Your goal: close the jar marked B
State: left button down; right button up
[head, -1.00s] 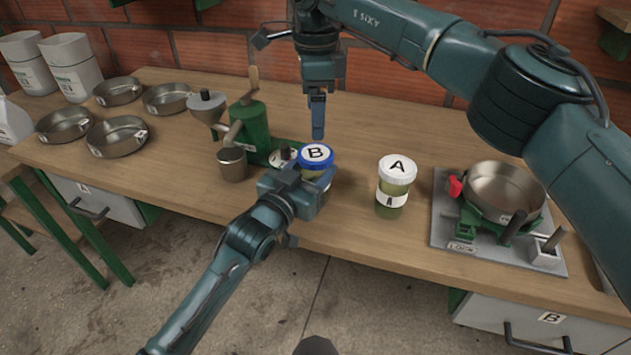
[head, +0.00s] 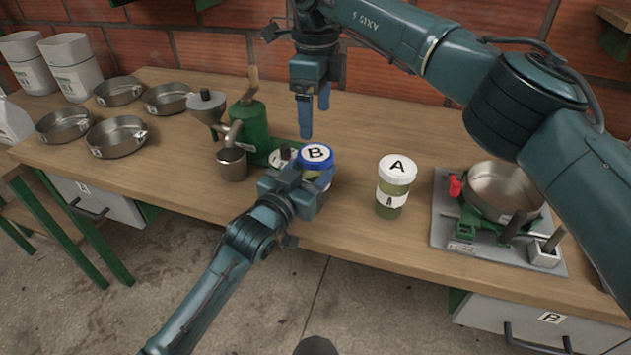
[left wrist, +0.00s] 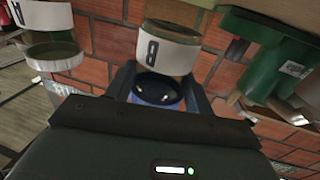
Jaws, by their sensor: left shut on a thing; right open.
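Jar B has a blue lid (head: 317,154) with a white top marked B. The lid sits on the jar's mouth; I cannot tell how tightly. My left gripper (head: 308,188) is shut on jar B from the front and hides most of its body in the head view. In the left wrist view, which looks upside down, jar B's label (left wrist: 168,48) faces me and the fingers (left wrist: 158,84) flank the jar's upper part near the blue lid. My right gripper (head: 315,118) is open and empty, pointing down just above the lid, apart from it.
Jar A (head: 395,188) with a white lid stands to the right. A green mill (head: 248,125) and a metal cup (head: 232,164) stand close on the left. A pan (head: 500,192) on a grey stand is at the right. Several pans lie at the far left.

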aim_at(315, 153)
jog(key=shift+f, duration=0.1)
jog(key=shift+f, duration=3.95)
jog(key=c, duration=1)
jog(key=shift+m, duration=0.8)
jog(key=o, duration=1.1)
jog(key=shift+c, duration=0.2)
jog(key=shift+r, duration=2.3)
